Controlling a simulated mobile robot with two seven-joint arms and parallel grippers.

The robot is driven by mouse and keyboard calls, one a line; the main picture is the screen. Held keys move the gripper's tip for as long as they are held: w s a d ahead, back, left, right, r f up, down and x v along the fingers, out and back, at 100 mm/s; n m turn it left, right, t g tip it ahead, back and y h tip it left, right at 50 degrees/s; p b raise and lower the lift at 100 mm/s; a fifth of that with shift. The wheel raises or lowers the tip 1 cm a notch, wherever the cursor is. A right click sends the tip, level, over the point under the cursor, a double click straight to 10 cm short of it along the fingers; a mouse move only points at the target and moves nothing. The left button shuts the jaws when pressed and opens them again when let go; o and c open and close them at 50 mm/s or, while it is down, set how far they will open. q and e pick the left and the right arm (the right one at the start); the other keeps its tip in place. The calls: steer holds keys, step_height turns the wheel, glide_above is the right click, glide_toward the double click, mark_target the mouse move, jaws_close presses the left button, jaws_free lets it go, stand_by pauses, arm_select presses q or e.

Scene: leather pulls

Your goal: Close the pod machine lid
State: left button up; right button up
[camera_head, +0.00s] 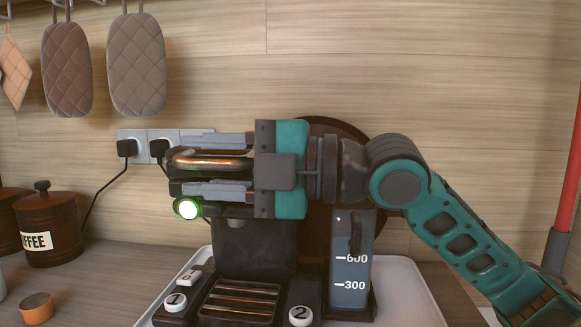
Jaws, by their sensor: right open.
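The pod machine (255,252) stands on a white tray in the middle of the view, with a dark body, a slatted drip grate, numbered buttons and a lit green button at its upper left. A copper bar (208,164), apparently the lid handle, shows at the machine's top. My right gripper (180,165) comes in from the right, level and pointing left. It is open, with one finger above the bar and one below. I cannot tell whether they touch. The gripper hides most of the machine's top, so the lid's angle cannot be seen. My left gripper is not in view.
The water tank (350,270) is at the machine's right. A coffee canister (50,225) and a small copper pod (36,307) are at the left. A round brown board (340,126) leans behind. Plugs and cords (128,147) are on the wall.

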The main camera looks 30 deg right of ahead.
steer(key=b+v, duration=0.5)
steer(key=v, duration=0.5)
steer(key=shift+s+d+f, duration=0.15)
steer(key=shift+b+v, duration=0.4)
steer(key=shift+v, duration=0.6)
